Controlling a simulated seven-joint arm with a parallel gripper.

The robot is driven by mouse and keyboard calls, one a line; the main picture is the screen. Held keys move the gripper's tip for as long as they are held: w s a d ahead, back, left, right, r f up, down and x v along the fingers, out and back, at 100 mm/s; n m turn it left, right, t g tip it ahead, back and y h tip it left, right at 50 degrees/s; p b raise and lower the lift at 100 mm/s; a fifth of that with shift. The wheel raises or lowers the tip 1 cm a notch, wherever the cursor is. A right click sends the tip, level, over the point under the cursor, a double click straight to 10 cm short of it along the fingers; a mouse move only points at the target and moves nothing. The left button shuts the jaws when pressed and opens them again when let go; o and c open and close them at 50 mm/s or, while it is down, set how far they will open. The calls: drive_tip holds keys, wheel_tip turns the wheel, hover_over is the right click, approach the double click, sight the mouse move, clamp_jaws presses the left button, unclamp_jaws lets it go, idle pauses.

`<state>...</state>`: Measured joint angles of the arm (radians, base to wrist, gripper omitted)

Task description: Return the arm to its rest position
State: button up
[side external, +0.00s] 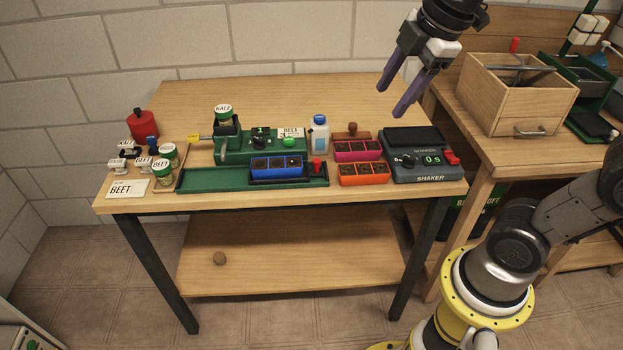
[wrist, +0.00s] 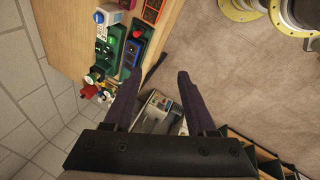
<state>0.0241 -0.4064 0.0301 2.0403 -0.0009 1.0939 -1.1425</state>
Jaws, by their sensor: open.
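My gripper (side external: 393,92) is open and empty, with its two dark purple fingers apart. In the side external view it hangs high above the back right part of the wooden table (side external: 270,97), clear of everything on it. In the wrist view the gripper (wrist: 155,85) shows its fingers spread, with the floor and a machine beyond them and nothing between the tips. The yellow base and grey links of my arm stand at the lower right of the side external view.
On the table stand a green seeder (side external: 230,150), a blue tray (side external: 276,167), a pink tray (side external: 357,150), an orange tray (side external: 364,180), a white bottle (side external: 319,135) and a grey shaker (side external: 420,165). A wooden box (side external: 496,107) sits on the right bench. The table's back is clear.

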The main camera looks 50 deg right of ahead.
drive_tip(key=s+f+m+t, duration=0.1)
drive_tip(key=s+f+m, duration=0.6)
drive_tip(key=m, duration=0.5)
drive_tip(key=s, duration=0.2)
drive_tip(key=shift+s+a+f+m, duration=0.3)
drive_tip(key=shift+f+m, duration=0.1)
